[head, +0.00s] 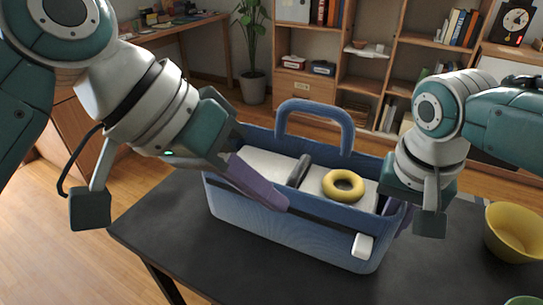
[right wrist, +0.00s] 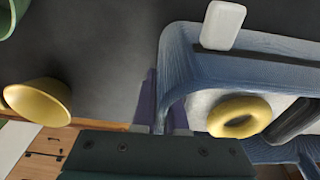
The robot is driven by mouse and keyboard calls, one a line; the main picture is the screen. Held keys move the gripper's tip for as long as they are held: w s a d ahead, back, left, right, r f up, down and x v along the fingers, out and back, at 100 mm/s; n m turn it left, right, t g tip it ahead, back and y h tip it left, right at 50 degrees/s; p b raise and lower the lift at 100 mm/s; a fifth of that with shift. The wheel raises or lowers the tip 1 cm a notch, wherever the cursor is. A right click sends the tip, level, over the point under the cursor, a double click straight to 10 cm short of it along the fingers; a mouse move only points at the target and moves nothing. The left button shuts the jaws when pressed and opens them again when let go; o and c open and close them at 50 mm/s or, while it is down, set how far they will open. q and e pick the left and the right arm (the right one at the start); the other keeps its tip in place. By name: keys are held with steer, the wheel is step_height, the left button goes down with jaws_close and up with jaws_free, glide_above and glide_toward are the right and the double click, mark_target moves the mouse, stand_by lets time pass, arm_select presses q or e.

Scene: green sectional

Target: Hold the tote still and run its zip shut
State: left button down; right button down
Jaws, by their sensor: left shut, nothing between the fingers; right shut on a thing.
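The blue tote (head: 285,237) stands upright on the dark table with its top open. A dark zip track (head: 322,221) runs along its front, with a white pull tab (head: 362,246) at the right end; the tab (right wrist: 222,25) also shows in the right wrist view. Inside are a yellow ring (head: 343,185), a dark rounded bar (head: 299,171) and pale contents. My left gripper (head: 284,205) is shut and empty at the front rim, left of the tab. My right gripper (right wrist: 162,103) is shut on the tote's right end wall; its fingertips are mostly hidden in the head view.
A yellow bowl (head: 515,232) stands on the table (head: 165,222) to the right, and part of a green bowl (head: 524,300) shows at the lower right corner. The table is clear left of the tote and in front. Shelves and a plant stand well behind.

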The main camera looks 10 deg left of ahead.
arm_select(q)
steer(key=shift+s+a+r, duration=0.1)
steer(key=shift+a+r, duration=0.2)
steer(key=shift+r, duration=0.05)
steer(key=shift+d, duration=0.1)
arm_select(e)
steer(key=c, duration=0.9)
jaws_free()
